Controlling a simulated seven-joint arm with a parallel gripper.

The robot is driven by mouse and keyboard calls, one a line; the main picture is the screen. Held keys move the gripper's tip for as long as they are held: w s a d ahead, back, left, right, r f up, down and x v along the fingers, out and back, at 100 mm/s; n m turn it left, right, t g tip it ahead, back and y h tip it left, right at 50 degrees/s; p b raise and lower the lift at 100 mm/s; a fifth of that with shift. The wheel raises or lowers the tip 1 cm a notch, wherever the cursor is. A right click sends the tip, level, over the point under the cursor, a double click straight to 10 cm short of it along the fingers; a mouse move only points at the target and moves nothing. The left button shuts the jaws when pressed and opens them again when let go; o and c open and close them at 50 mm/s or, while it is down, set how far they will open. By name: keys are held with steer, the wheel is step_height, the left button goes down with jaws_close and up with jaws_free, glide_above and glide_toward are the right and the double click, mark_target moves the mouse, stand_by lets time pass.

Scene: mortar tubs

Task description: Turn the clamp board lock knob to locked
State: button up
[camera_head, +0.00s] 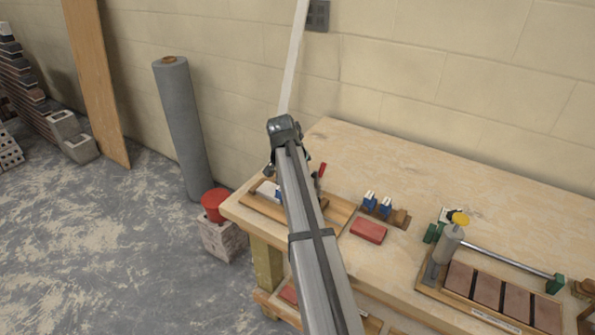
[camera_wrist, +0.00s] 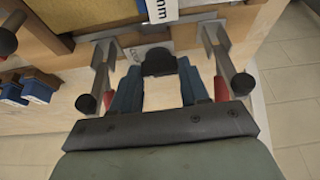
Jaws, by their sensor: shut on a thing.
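The clamp board (camera_head: 339,213) lies at the left end of the workbench in the head view, partly hidden behind my arm. In the wrist view, the board (camera_wrist: 65,62) carries two metal clamps, at left (camera_wrist: 102,72) and right (camera_wrist: 222,62), with dark round ends and red grips. The dark lock knob (camera_wrist: 158,62) sits between them, above a pale plate with partly covered lettering. My gripper (camera_wrist: 158,76) is shut on the knob, its blue fingers either side of it. Which way the knob is turned cannot be told. In the head view the fingers are hidden.
A red block (camera_head: 368,231) and blue-and-white pieces (camera_head: 377,203) lie right of the board. A tile rack (camera_head: 470,315) with a grey cylinder (camera_head: 446,243) stands further right. A red tub (camera_head: 215,205) stands on blocks left of the workbench (camera_head: 410,165). The bench's back middle is clear.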

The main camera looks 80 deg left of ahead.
steer(key=shift+m, duration=0.3)
steer(key=o, duration=1.1)
steer(key=shift+c, duration=0.2)
steer(key=v, duration=1.4)
steer(key=shift+a, duration=0.15)
